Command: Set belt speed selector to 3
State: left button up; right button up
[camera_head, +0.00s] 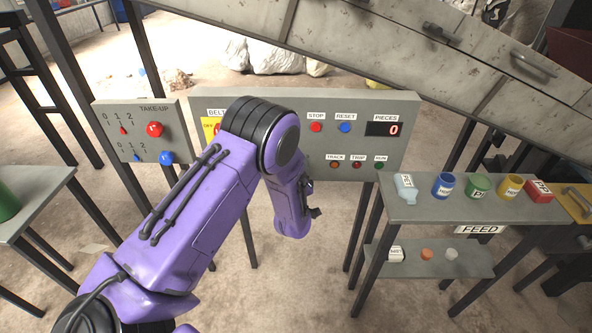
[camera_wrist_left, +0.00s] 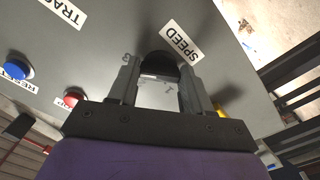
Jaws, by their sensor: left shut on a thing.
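The speed selector is a dark round knob (camera_wrist_left: 160,66) on the grey control panel (camera_head: 345,145), beside a white SPEED label (camera_wrist_left: 181,41) in the left wrist view. My left gripper (camera_wrist_left: 158,78) is shut on this knob, with a finger on each side. A small numeral shows by the left finger and faint marks show between the fingers; I cannot tell which number the knob points to. In the head view my purple left arm hides the knob and the gripper's fingers. My right gripper is not in view.
The panel carries a red STOP button (camera_head: 316,127), a blue RESET button (camera_head: 345,127) and a PIECES display (camera_head: 385,129) reading 0. A TAKE-UP panel (camera_head: 103,143) stands left. A FEED shelf (camera_head: 420,212) with several coloured containers stands right. A sloping grey frame passes above.

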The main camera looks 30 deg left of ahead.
pick_arm(q)
jog(key=shift+f+m, duration=0.15)
jog(key=shift+m, duration=0.35)
jog(key=o, duration=1.1)
jog(key=shift+c, duration=0.2)
jog(key=b+v, duration=0.1)
jog(key=v, duration=0.9)
jog(key=shift+s+b, duration=0.25)
jog(key=shift+b, duration=0.05)
jog(key=shift+d, duration=0.2)
jog(key=s+d+f+m+g+h, duration=0.1)
jog(key=s+f+m+g+h, duration=0.5)
jog(key=s+f, duration=0.85)
jog(key=s+f+g, duration=0.3)
jog(key=s+f, duration=0.1)
jog(key=s, duration=0.3)
jog(key=s+f+g, duration=0.3)
jog(key=s+f, duration=0.1)
jog(key=s, duration=0.4)
jog(key=shift+s+f+n, duration=0.15)
jog(key=shift+n, duration=0.25)
